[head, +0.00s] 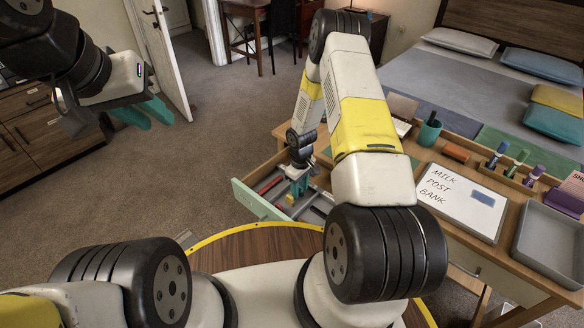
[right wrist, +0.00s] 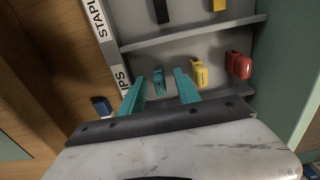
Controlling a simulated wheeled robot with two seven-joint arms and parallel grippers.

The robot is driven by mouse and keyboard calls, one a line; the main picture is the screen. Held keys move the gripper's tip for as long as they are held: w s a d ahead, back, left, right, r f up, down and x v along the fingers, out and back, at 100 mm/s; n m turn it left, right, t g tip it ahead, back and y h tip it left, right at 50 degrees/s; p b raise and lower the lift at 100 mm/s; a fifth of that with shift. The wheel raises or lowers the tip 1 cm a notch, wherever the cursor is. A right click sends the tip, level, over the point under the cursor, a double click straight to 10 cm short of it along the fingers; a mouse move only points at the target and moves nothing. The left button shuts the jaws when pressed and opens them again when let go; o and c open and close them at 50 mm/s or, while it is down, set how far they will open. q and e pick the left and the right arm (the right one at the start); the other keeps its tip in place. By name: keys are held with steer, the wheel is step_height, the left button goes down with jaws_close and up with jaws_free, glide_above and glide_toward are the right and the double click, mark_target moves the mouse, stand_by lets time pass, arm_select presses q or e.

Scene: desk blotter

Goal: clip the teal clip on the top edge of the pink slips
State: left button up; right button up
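The teal clip (right wrist: 159,81) stands in a drawer compartment in the right wrist view, between the two teal fingers of my right gripper (right wrist: 159,88). The fingers are open, with a gap on each side of the clip. In the head view my right gripper (head: 298,186) reaches down into the open drawer, and the clip cannot be made out there. A pink paper with lettering (head: 577,182), perhaps the pink slips, is cut off at the right edge of the head view. My left gripper (head: 157,124) is open and empty, over the floor at left.
A yellow clip (right wrist: 200,74) and red clips (right wrist: 239,66) stand right of the teal clip. Drawer dividers (right wrist: 190,34) run close by. On the desk are a whiteboard (head: 455,203), a grey tray (head: 550,247), markers (head: 517,163) and a green cup (head: 429,132).

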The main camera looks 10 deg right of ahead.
jaws_close()
steer(key=shift+r, duration=0.1)
stand_by(0.3)
